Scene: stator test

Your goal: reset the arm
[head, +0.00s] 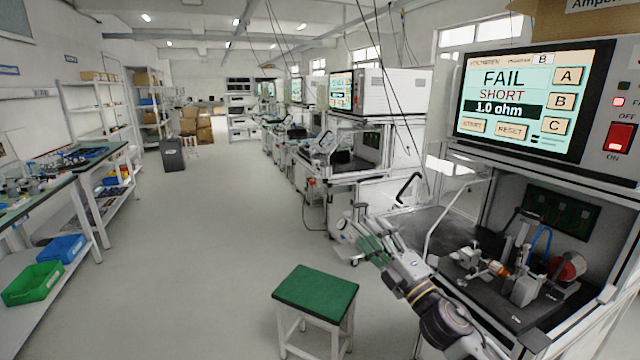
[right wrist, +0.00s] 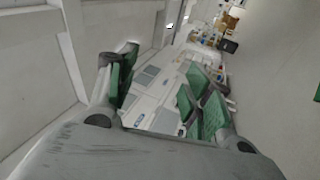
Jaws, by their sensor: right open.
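My right gripper (head: 372,238) is in the head view, in front of the test machine's open bay and to its left. It is open and empty; its green-padded fingers (right wrist: 160,95) stand apart in the right wrist view with nothing between them. The test machine (head: 470,150) stands at the right. Its screen (head: 510,98) reads FAIL, SHORT, 1.0 ohm. Inside the bay is a fixture (head: 525,285) with an orange part and a red and silver round part (head: 570,268). My left gripper is not in view.
A green-topped stool (head: 316,290) stands on the floor below my right arm. Workbenches with green (head: 33,284) and blue (head: 62,248) bins are at the left. More test machines line the right side. The aisle floor in the middle is clear.

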